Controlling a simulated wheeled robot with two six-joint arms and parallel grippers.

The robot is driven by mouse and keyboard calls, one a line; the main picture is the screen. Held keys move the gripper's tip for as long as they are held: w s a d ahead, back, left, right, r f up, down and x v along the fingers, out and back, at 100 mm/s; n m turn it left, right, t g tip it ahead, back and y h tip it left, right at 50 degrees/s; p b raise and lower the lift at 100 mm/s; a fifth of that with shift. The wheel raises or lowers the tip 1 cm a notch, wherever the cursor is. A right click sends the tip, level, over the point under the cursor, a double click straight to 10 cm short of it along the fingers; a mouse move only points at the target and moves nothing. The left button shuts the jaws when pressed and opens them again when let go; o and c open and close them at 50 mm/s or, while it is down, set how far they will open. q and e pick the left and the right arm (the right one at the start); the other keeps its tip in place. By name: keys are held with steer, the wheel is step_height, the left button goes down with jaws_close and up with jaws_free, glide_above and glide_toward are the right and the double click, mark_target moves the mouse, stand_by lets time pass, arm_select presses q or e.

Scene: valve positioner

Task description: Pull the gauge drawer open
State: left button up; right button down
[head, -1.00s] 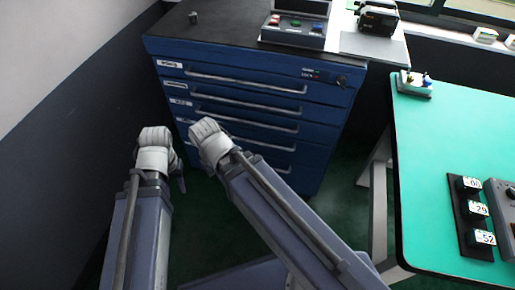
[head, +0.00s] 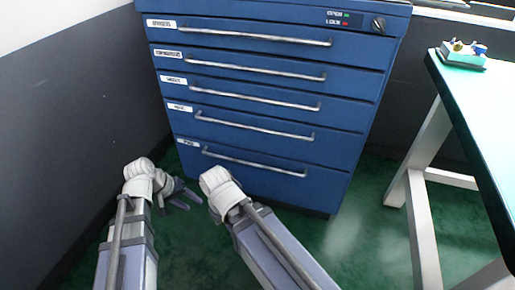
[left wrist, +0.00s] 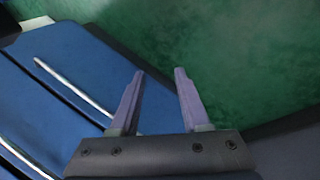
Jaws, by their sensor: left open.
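The blue drawer cabinet (head: 270,140) stands ahead with several shut drawers, each with a long silver bar handle and a small white label at its left. The label print is too small to tell surely which is the gauge drawer; the third label (head: 173,80) is among them. My left gripper (head: 184,193) is low, left of the lowest drawer's handle (head: 252,162). In the left wrist view it is open and empty (left wrist: 158,78), with a blue drawer front and a bar handle (left wrist: 75,87) to its left. My right arm's wrist shows, but its fingers are hidden.
A lock knob (head: 379,25) with open and lock lamps (head: 346,18) sits at the cabinet's top right. A green-topped table (head: 480,110) with pale legs stands on the right. A dark wall (head: 70,130) is close on the left. Green floor is clear between cabinet and table.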

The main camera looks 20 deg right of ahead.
arm_select(q)
steer(key=w+d+r+n+h, duration=0.1)
steer(key=w+d+r+h, duration=0.25)
steer(key=d, duration=0.25)
steer(key=w+d+r+h, duration=0.2)
steer(key=w+d+h, duration=0.15)
steer(key=d, duration=0.25)
steer(key=n+t+h, duration=0.1)
steer(key=n+h, duration=0.1)
steer(key=h, duration=0.2)
glide_toward(257, 129)
steer(key=x, duration=0.3)
steer(key=shift+t, duration=0.4)
steer(key=shift+f+b+x, duration=0.1)
steer(key=shift+b+x, duration=0.35)
steer(key=shift+x, duration=1.45)
steer(key=shift+f+b+x, duration=0.15)
steer(key=shift+b+x, duration=0.25)
steer(key=shift+x, duration=1.5)
arm_select(e)
steer(key=shift+f, duration=1.6)
arm_select(q)
steer(key=shift+w, duration=0.1)
steer(key=shift+c, duration=0.3)
steer(key=shift+a, duration=0.1)
jaws_close()
